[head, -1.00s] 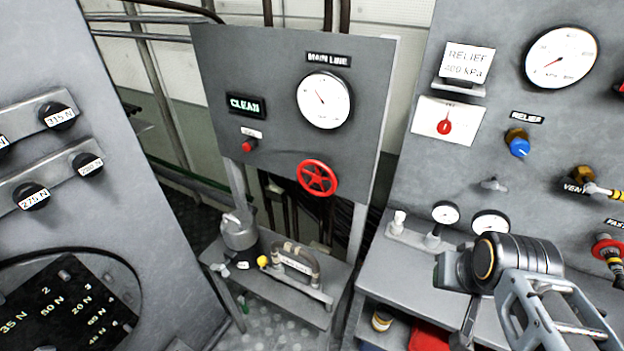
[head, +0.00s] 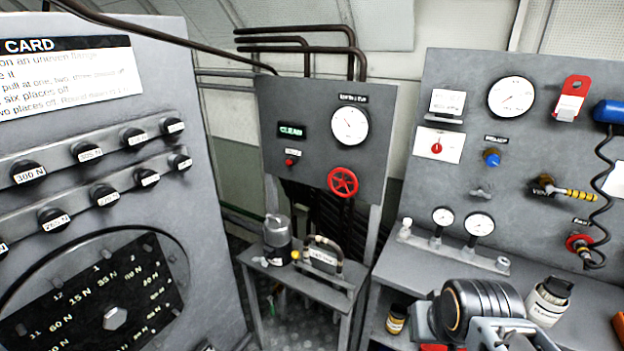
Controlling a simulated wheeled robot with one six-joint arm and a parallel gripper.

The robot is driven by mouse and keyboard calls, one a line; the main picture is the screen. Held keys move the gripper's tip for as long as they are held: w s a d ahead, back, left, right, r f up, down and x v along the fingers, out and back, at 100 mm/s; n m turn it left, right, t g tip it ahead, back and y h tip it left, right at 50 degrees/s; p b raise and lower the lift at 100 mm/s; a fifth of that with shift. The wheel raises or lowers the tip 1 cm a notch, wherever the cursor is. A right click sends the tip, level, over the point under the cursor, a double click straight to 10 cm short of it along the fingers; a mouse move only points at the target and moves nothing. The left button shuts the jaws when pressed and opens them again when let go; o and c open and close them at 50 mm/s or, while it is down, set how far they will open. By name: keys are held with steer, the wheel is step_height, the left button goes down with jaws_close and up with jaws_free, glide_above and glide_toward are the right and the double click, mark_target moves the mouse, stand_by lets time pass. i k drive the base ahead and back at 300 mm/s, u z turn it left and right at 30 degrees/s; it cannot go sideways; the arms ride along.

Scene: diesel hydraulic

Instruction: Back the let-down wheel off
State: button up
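A red spoked handwheel (head: 342,182) is mounted low on the grey middle panel (head: 285,105), under a round gauge (head: 350,126). No label that I can read names it as the let-down wheel. A smaller red round fitting (head: 580,243) sits on the right panel with a black coiled cord beside it. A dark ribbed joint of my arm (head: 482,303) shows at the lower right, well apart from the handwheel. My gripper's fingertips cannot be made out.
The middle panel also has a lit green CLEAN sign (head: 291,131) and a small red button (head: 289,162). A low bench (head: 305,285) below it holds a metal canister (head: 277,238). A grey panel with knobs (head: 215,250) stands left. A white bottle (head: 548,300) stands near my arm.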

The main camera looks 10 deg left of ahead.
mark_target(342, 182)
steer(key=u, duration=1.65)
steer(key=i, duration=0.95)
steer(key=z, duration=0.25)
